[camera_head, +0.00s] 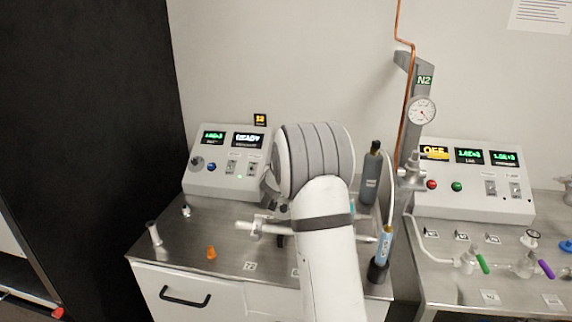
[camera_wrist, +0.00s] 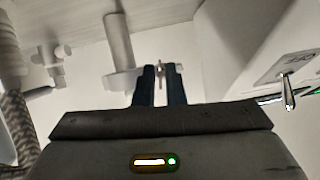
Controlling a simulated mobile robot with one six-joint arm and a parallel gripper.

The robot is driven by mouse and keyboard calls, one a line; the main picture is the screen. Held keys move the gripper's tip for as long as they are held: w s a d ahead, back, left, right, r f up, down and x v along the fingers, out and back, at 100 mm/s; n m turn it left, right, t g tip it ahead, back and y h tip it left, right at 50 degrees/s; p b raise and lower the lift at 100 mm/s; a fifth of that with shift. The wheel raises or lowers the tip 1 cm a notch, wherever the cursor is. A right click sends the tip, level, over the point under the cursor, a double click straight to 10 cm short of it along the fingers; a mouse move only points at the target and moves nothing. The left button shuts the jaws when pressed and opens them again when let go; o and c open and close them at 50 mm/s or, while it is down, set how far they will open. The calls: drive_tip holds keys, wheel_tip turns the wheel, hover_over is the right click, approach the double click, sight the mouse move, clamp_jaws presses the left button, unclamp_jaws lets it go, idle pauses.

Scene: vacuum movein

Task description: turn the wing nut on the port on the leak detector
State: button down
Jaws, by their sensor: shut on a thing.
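The leak detector (camera_head: 222,165) is the pale console with two lit displays on the steel bench at the left. My white arm stands in front of its right side, and it hides the port and my gripper in the head view. In the wrist view my gripper (camera_wrist: 160,74) has its two dark fingers close together, shut on a small light metal piece, the wing nut (camera_wrist: 160,68). Only its tip shows between the fingers. A pale tube with a flange (camera_wrist: 118,42) stands just left of the fingers; I cannot tell if they touch it.
A horizontal metal fitting (camera_head: 258,229) lies left of my arm. An orange cone (camera_head: 211,252) and a metal fitting (camera_head: 155,234) stand on the bench. A dark bottle (camera_head: 371,178) and a blue cylinder (camera_head: 384,245) stand close right of my arm. Another console (camera_head: 470,200) is farther right.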

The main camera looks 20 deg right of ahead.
idle(0.4)
drive_tip(key=c, duration=1.8)
unclamp_jaws()
wheel_tip(320, 180, up, 10)
drive_tip(key=p, duration=0.3)
drive_tip(key=shift+p, duration=0.3)
